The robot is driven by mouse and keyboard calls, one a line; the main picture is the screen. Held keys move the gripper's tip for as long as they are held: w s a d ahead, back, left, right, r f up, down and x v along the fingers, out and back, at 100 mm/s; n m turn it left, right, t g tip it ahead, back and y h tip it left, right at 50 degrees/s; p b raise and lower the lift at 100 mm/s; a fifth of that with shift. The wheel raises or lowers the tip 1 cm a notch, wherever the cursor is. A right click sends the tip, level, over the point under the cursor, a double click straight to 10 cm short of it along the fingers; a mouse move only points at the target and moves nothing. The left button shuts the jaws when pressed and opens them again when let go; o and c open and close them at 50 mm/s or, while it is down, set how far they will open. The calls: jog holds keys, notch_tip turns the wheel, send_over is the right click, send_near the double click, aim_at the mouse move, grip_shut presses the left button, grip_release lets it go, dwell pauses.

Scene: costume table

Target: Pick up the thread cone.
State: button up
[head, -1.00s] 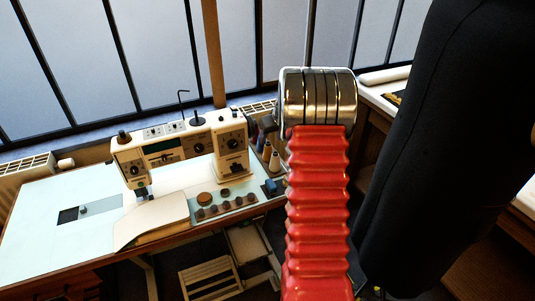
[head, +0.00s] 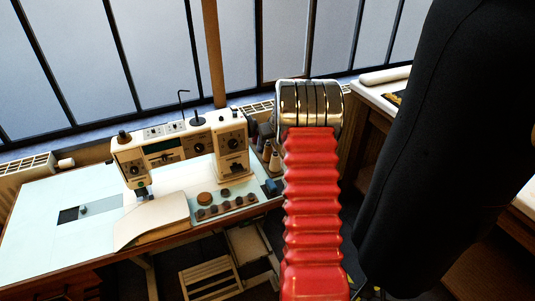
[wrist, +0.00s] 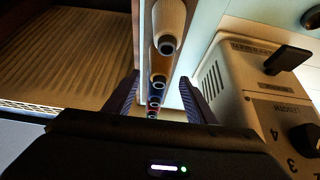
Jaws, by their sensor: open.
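Several thread cones stand in a row at the right end of the sewing table; two pale ones show in the head view, a nearer thread cone (head: 275,161) and one just behind it (head: 267,151). In the wrist view a large cream cone (wrist: 169,18) is at the top, with a tan cone (wrist: 158,76) and darker ones below it. My gripper (wrist: 159,77) is open and empty, its two fingers on either side of the row. In the head view my red arm hides the gripper. I cannot tell whether a finger touches a cone.
The white sewing machine (head: 231,150) stands close by the cones and shows beside the right finger in the wrist view (wrist: 235,85). A black dress form (head: 430,150) stands to the right of my arm.

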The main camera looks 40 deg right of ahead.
jog(key=shift+x, duration=1.25)
jog(key=c, duration=1.2)
jog(key=shift+o, duration=0.2)
jog(key=shift+r, duration=0.1)
notch_tip(320, 180, up, 18)
